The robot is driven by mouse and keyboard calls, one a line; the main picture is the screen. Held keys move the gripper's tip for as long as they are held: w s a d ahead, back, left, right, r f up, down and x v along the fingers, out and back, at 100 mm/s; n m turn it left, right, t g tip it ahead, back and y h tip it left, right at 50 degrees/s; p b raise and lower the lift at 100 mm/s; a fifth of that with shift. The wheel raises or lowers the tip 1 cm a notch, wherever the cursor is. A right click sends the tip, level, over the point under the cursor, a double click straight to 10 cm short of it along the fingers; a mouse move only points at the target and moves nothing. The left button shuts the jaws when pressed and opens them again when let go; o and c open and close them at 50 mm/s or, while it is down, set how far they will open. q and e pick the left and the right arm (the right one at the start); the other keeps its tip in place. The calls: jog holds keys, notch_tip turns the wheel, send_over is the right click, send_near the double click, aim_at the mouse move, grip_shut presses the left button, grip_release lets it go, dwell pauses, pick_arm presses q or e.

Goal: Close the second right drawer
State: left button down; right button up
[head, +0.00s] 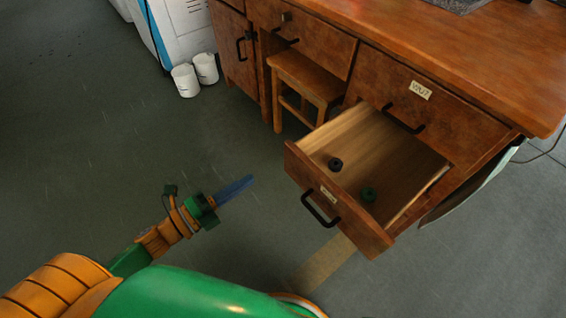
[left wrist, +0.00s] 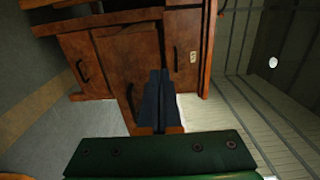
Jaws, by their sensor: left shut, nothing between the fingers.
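The second right drawer (head: 318,208) is pulled well out below the closed top right drawer (head: 430,105). Its wooden front has a black handle (head: 320,208) and a small label. A dark round piece and a green round piece lie inside it. My left gripper (head: 250,180) is shut and empty, left of the drawer front in the head view and apart from it. In the left wrist view its blue-grey fingers (left wrist: 158,75) are together, with wooden fronts and black handles beyond. Which of those fronts is the open drawer is hard to tell. My right gripper is not in view.
The wooden desk (head: 440,40) has a closed drawer and a cabinet door (head: 233,45) at its left. A wooden stool (head: 305,80) stands under it. Two white cups (head: 195,76) stand on the floor. The floor left of the drawer is clear.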

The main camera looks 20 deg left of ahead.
aim_at(293, 152)
pick_arm(q)
jog(key=b+x, duration=0.1)
jog(key=x, duration=1)
jog(key=shift+w+d, duration=0.1)
jog(key=shift+w, duration=0.1)
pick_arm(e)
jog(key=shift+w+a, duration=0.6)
